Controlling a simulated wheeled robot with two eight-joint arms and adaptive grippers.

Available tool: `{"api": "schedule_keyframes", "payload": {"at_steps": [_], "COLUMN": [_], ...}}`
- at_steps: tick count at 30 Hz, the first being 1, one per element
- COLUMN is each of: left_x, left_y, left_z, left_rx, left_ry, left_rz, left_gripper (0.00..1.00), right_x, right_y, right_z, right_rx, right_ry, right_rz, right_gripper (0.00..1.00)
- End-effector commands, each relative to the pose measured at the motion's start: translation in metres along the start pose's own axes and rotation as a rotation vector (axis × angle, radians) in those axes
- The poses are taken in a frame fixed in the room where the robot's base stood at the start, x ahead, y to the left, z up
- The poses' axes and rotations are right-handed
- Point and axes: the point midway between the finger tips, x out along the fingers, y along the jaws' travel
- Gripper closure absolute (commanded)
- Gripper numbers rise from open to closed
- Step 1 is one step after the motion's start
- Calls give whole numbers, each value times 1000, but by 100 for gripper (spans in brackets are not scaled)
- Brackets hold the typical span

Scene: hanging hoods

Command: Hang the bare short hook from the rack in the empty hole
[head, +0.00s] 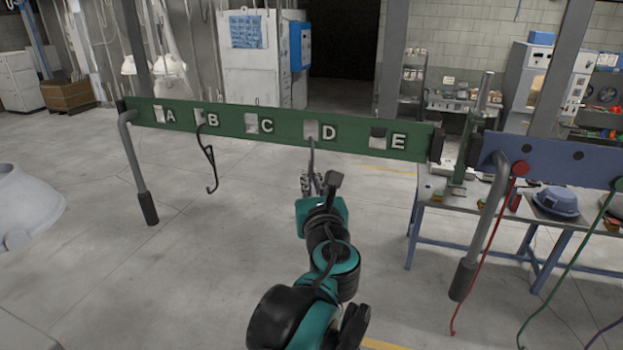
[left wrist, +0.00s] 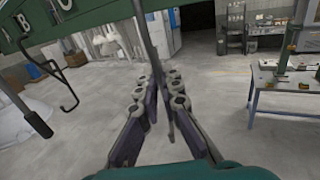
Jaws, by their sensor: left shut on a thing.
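The green bar (head: 285,125) has holes lettered A to E. A thin grey hook (head: 311,150) stands upright at hole D (head: 311,129), its top at the hole's lower part; I cannot tell whether it passes through. My left gripper (head: 312,186) is shut on this hook below the bar. A black hook (head: 210,165) hangs at hole B. Holes A, C and E hold no hook. My right gripper is not in view.
A blue bar (head: 560,163) at right carries red (head: 487,235) and green (head: 568,260) hooks. Grey bent handles (head: 137,165) hang down near the bars' ends. A blue-legged workbench (head: 425,225) stands behind. The floor below the green bar is clear.

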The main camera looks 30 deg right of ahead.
Motion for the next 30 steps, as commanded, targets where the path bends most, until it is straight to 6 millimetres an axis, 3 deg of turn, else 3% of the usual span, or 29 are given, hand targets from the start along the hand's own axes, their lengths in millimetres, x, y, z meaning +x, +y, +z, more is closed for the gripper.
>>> {"api": "schedule_keyframes", "payload": {"at_steps": [3, 6, 15, 19, 30], "left_x": [0, 0, -1, -10, -86], "left_y": [0, 0, 0, -1, -1], "left_z": [0, 1, 0, 1, 0], "left_rx": [0, 0, 0, 0, 0], "left_ry": [0, 0, 0, 0, 0], "left_rz": [0, 0, 0, -2, -4], "left_gripper": [100, 71, 71, 71, 71], "right_x": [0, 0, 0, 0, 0], "right_y": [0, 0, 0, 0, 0], "right_z": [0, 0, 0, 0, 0], "right_rx": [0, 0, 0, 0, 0], "right_ry": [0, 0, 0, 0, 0], "right_rz": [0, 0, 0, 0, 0], "right_gripper": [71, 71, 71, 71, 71]}}
